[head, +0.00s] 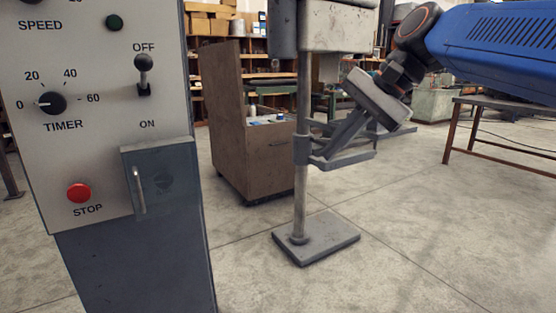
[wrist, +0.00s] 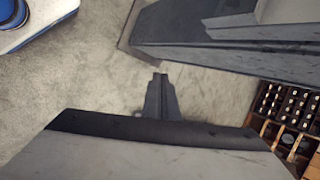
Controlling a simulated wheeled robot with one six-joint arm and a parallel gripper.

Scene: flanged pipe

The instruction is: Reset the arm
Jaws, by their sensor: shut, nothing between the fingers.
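My gripper (head: 326,152) hangs at the end of my blue arm, which reaches in from the upper right in the head view. Its grey body is tilted, with the fingers pointing down and left. The fingers overlap the drill press's pole and small table in that view, and I cannot tell whether they touch. In the wrist view the fingers (wrist: 160,78) are together and empty, over bare floor.
A control panel (head: 100,110) with knobs, a switch and a red stop button (head: 79,192) stands at the left. A drill press (head: 299,190) stands in the middle, with a brown cabinet (head: 235,140) behind. A bench (head: 500,107) is at the right. The front right floor is clear.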

